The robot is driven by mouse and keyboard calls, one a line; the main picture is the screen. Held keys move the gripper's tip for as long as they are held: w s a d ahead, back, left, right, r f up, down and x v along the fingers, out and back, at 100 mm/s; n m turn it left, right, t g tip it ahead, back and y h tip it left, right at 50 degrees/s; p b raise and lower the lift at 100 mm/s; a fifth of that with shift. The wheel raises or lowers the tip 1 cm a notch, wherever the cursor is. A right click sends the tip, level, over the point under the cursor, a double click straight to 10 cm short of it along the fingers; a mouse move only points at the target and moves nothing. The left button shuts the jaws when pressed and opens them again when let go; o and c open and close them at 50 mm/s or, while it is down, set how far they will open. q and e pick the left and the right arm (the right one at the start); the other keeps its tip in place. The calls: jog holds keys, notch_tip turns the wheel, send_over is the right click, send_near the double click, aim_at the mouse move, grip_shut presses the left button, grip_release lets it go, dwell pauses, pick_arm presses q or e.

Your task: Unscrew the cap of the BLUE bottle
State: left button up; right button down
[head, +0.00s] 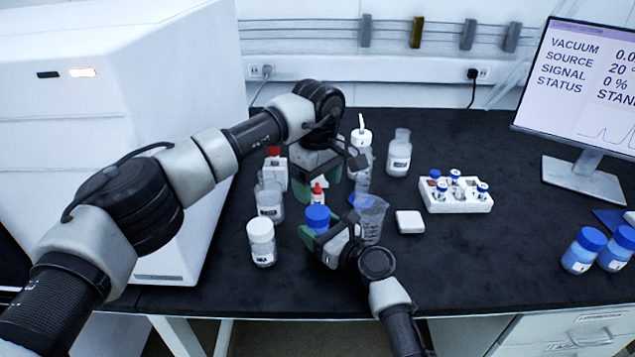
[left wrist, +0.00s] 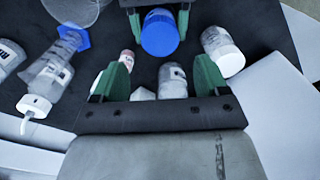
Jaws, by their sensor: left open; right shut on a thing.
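A bottle with a blue cap (head: 317,217) stands near the middle of the bench. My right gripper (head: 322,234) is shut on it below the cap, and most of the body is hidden. The cap also shows in the left wrist view (left wrist: 160,33), between the right gripper's green fingers. My left gripper (head: 315,187) is open, behind the blue cap in the head view. In the left wrist view its spread fingers (left wrist: 163,84) are apart from the cap, with other bottles seen between them.
A white-capped bottle (head: 262,243) stands close left of the held bottle. A red-capped dropper (head: 317,192), a beaker (head: 371,218) and a wash bottle (head: 361,135) crowd around. A vial rack (head: 455,204) and two blue-capped bottles (head: 583,250) stand right.

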aim_at(318, 212)
pick_arm(q)
jog(key=shift+f, duration=3.9)
jog(key=c, duration=0.9)
jog(key=n, duration=0.6)
jog(key=shift+n, duration=0.3)
jog(key=o, duration=1)
